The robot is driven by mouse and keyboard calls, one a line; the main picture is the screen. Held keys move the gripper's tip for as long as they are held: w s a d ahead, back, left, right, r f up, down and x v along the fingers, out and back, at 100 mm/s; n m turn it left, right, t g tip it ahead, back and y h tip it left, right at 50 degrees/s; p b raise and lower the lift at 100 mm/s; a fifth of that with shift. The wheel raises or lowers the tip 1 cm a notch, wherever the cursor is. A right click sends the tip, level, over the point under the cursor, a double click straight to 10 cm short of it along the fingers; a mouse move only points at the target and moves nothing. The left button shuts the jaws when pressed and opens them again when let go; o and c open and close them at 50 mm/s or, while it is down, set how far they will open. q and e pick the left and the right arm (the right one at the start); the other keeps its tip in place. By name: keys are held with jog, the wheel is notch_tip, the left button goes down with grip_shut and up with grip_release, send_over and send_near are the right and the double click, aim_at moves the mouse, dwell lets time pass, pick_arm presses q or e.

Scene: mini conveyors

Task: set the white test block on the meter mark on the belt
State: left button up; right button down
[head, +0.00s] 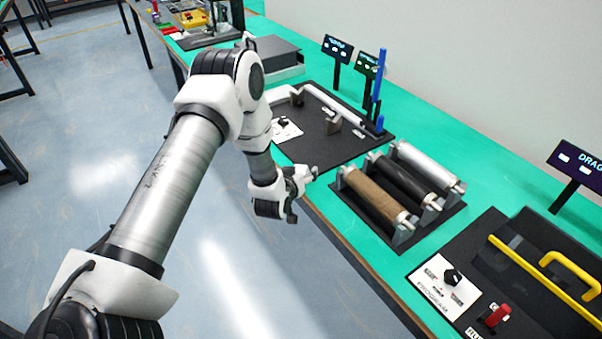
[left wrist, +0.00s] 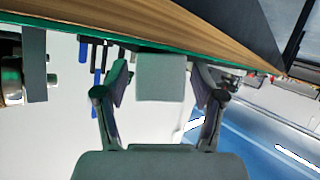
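My left gripper (head: 303,193) is beside the front edge of the green table, near the roller stand. In the left wrist view, my left gripper (left wrist: 161,80) has its two fingers on either side of the pale, square-faced white test block (left wrist: 162,78). In the head view the block is hard to tell from the white gripper parts. No meter mark can be made out. My right gripper is not in view.
A stand with three rollers (head: 383,197) is right of the gripper. A dark station with a yellow rail (head: 520,268) and a control panel (head: 443,288) is at the lower right. A dark board (head: 322,135) with blue posts (head: 378,90) lies behind. Open floor is left.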

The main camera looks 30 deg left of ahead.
pick_arm(q)
grip_shut()
jog(key=shift+r, duration=0.1)
